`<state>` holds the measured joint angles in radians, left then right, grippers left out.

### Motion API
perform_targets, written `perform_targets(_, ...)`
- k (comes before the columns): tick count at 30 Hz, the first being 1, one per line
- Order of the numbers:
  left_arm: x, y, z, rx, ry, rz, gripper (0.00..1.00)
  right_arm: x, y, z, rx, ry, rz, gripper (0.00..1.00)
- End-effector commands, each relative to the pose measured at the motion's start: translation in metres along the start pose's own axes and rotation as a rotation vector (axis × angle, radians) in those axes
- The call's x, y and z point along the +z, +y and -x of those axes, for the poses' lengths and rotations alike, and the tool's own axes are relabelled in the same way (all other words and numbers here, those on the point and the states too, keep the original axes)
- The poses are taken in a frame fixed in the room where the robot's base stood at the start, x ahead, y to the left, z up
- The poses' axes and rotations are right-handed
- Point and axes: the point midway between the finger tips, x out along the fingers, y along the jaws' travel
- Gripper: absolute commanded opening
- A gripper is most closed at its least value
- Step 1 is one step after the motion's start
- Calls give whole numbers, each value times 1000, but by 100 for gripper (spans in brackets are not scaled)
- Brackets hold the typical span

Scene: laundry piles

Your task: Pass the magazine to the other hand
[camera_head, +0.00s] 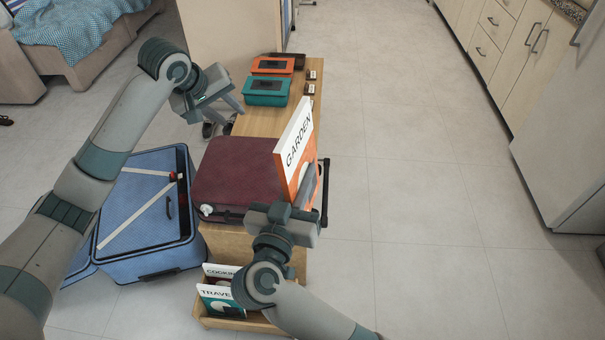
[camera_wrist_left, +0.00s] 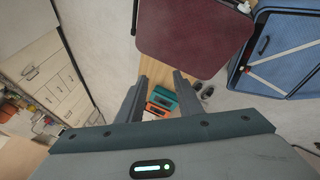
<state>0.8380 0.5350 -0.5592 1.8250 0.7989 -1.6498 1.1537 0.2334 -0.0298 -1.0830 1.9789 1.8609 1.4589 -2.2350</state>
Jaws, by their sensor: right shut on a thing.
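The magazine (camera_head: 298,146), orange and white with the word GARDEN on it, stands upright above the right edge of the maroon suitcase in the head view. My right gripper (camera_head: 305,185) is shut on its lower part, and the fingers hide some of it. My left gripper (camera_head: 229,108) is to the left of the magazine and farther back, apart from it. Its fingers are spread and empty, as the left wrist view (camera_wrist_left: 160,90) also shows. I cannot make out the magazine in the left wrist view.
The maroon suitcase (camera_head: 235,172) lies on a wooden bench (camera_head: 248,122). Teal (camera_head: 266,91) and orange (camera_head: 273,66) boxes sit at the bench's far end. An open blue suitcase (camera_head: 140,225) is at left. A wooden holder (camera_head: 240,324) with magazines is in front. Floor at right is clear.

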Motion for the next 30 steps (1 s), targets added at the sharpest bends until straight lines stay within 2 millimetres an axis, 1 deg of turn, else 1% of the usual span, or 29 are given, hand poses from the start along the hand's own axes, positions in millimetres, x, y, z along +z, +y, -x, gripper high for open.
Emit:
perform_targets(1, -4, -21, -14, -23, 9, 26, 33, -1, 0, 0, 0, 2, -1, 0)
perform_targets(5, -15, -70, -42, -78, 45, 76, 33, -1, 0, 0, 0, 2, -1, 0)
perform_targets(6, -17, -86, -50, -97, 56, 88, 33, -1, 0, 0, 0, 2, -1, 0)
perform_targets(8, -20, -111, -61, -125, 72, 104, 33, -1, 0, 0, 0, 2, -1, 0)
perform_targets(9, -22, -128, -68, -147, 83, 115, 33, -1, 0, 0, 0, 2, -1, 0)
perform_targets(11, -24, -152, -77, -177, 98, 126, 33, -1, 0, 0, 0, 2, -1, 0)
perform_targets(12, -24, -169, -84, -200, 106, 134, 33, -1, 0, 0, 0, 2, -1, 0)
perform_targets(14, -24, -195, -92, -232, 121, 143, 33, -1, 0, 0, 0, 2, -1, 0)
perform_targets(15, -23, -212, -97, -256, 128, 147, 33, -1, 0, 0, 0, 2, -1, 0)
perform_targets(17, -20, -238, -105, -289, 139, 150, 33, -1, 0, 0, 0, 2, -1, 0)
perform_targets(18, -18, -255, -110, -311, 145, 149, 33, -1, 0, 0, 0, 2, -1, 0)
perform_targets(21, -5, -295, -127, -359, 154, 134, 33, -1, 0, 0, 0, 2, -1, 0)
perform_targets(23, 8, -316, -140, -380, 152, 113, 33, -1, 0, 0, 0, 2, -1, 0)
perform_targets(24, 19, -326, -150, -386, 147, 94, 33, -1, 0, 0, 0, 2, -1, 0)
perform_targets(26, 38, -337, -166, -388, 136, 59, 33, -1, 0, 0, 0, 2, -1, 0)
perform_targets(27, 51, -342, -177, -385, 129, 33, 33, -1, 0, 0, 0, 2, -1, 0)
perform_targets(29, 72, -346, -194, -374, 116, -6, 33, -1, 0, 0, 0, 2, -1, 0)
perform_targets(30, 86, -348, -204, -366, 108, -32, 33, -1, 0, 0, 0, 2, -1, 0)
